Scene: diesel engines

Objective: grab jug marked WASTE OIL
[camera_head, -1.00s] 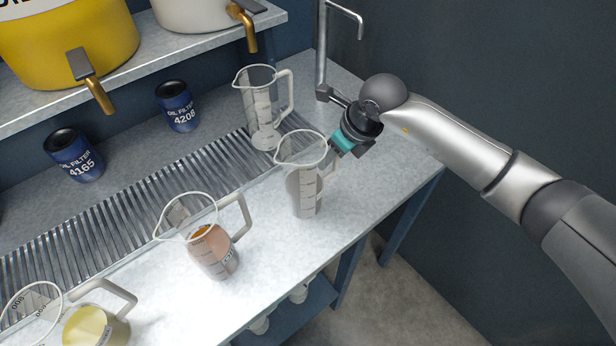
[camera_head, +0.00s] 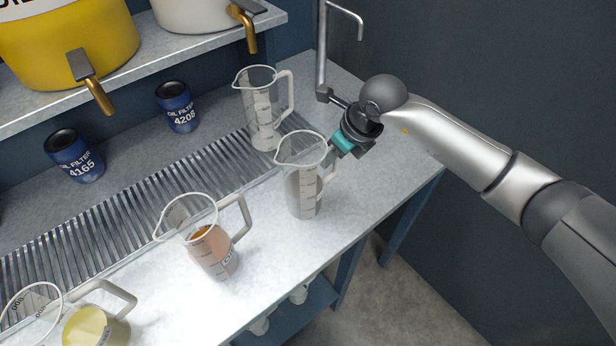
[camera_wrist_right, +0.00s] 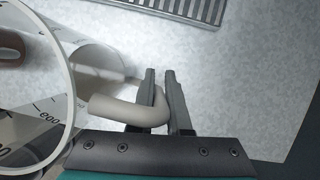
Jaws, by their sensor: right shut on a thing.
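A clear measuring jug (camera_head: 303,190) stands upright on the bench, near the right end. My right gripper (camera_wrist_right: 160,76) is shut on this jug's grey handle (camera_wrist_right: 120,108), with a finger on each side. The jug's rim and graduated wall fill the left of the right wrist view (camera_wrist_right: 30,115). I cannot read a WASTE OIL label on any jug. A jug with red-brown liquid (camera_head: 214,256) stands front left of the held one. A jug with yellow liquid (camera_head: 90,328) is at the lower left, cut by the frame. My left gripper is out of view.
Another clear jug (camera_head: 262,115) stands behind the held one, by a metal tap (camera_head: 322,60). A slatted drain grate (camera_head: 130,205) runs along the bench. Blue oil filters (camera_head: 75,155) and a shelf with a yellow container (camera_head: 70,40) are at the back left.

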